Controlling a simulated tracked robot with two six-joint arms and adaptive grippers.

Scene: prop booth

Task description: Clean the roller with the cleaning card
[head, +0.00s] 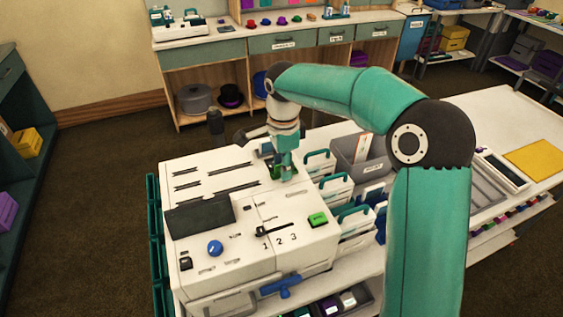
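A cream machine (235,262) stands on the bench, with a dark panel (200,215), a blue knob (215,248), a lit green button (318,220), a slider marked 1, 2, 3 (272,230) and a blue handle (282,287) low on its front. My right gripper (280,170) is at the machine's back right top, over a small green area. It is small and partly hidden by its own wrist, so I cannot tell whether it is open or holds anything. I cannot make out the roller or the cleaning card. My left gripper is not in view.
White bins with teal handles (335,187) and a grey bin (350,175) stand close to the machine's right. A yellow sheet (535,160) and a tray (503,170) lie on the white bench farther right. Drawers and shelves line the back wall; open floor lies left.

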